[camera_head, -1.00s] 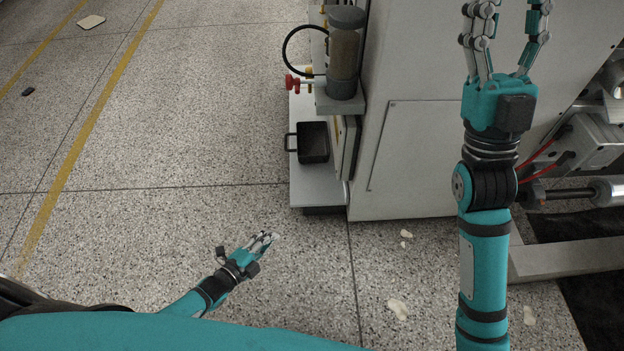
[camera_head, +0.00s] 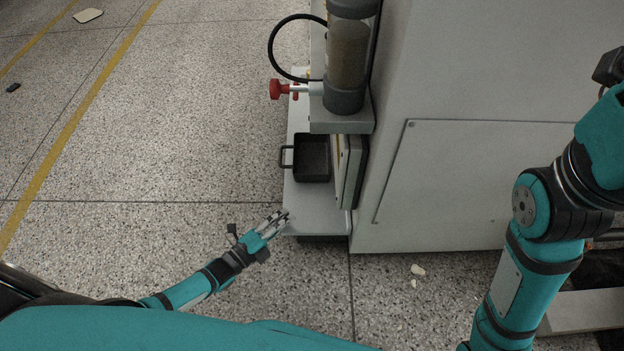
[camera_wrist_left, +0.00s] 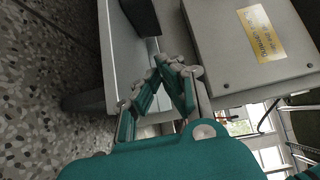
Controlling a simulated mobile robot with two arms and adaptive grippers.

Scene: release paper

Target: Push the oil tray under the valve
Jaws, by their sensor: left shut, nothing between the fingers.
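The oil tray (camera_head: 312,172) is a small black open pan with a handle on its left side. It sits on a grey ledge (camera_head: 302,208) at the machine's foot.
The grey machine cabinet (camera_head: 455,170) stands right of the ledge. A grey box (camera_wrist_left: 250,45) with a yellow label is beside the ledge in the left wrist view. Pale scraps (camera_head: 417,270) lie on the floor.

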